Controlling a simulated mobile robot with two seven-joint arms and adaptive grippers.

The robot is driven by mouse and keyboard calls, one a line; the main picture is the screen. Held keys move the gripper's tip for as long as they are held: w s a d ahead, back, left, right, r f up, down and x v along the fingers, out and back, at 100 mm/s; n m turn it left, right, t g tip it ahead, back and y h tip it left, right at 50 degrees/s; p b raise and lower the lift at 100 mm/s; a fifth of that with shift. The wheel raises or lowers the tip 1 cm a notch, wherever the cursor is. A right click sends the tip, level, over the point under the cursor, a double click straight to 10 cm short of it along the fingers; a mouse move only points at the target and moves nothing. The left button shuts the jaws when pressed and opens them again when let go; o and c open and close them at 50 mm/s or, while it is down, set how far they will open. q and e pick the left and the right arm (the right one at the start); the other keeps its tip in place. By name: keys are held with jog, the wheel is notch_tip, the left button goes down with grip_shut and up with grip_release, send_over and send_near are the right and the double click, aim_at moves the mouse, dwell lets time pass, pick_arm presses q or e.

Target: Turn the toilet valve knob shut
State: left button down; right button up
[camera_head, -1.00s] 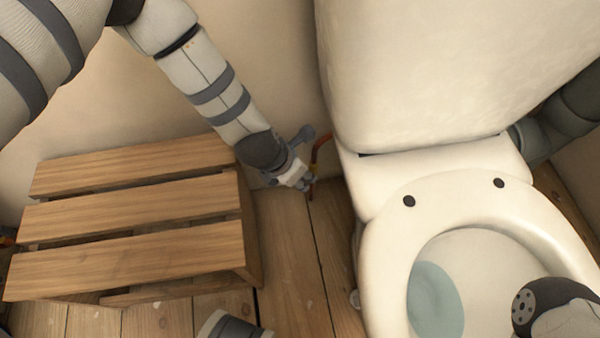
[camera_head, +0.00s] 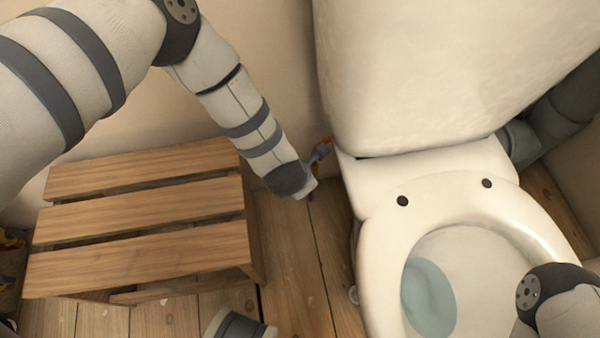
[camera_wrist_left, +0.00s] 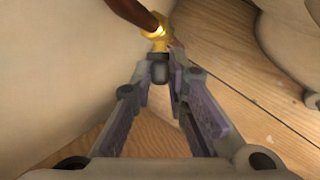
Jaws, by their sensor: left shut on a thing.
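The toilet valve shows in the left wrist view as a brass fitting (camera_wrist_left: 156,32) on a dark reddish-brown pipe (camera_wrist_left: 134,12), close to the wall. My left gripper (camera_wrist_left: 164,72) is shut on the valve knob, just below the brass fitting. The fingertips hide most of the knob, so its turn angle cannot be told. In the head view, the left gripper (camera_head: 319,153) is low beside the toilet, with a small orange-red bit of the pipe (camera_head: 326,142) at its tips. My right gripper is not in view; only part of the right arm shows over the bowl.
The white toilet (camera_head: 375,240) and its tank (camera_head: 410,80) stand close to the right of the valve. A slatted wooden bench (camera_head: 150,220) is to the left. Bare plank floor (camera_head: 295,265) lies between them. The wall is right behind the valve.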

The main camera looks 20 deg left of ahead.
pick_arm(q)
jog(key=shift+a, duration=0.1)
jog(key=c, duration=1.6)
grip_release()
jog(key=v, duration=1.2)
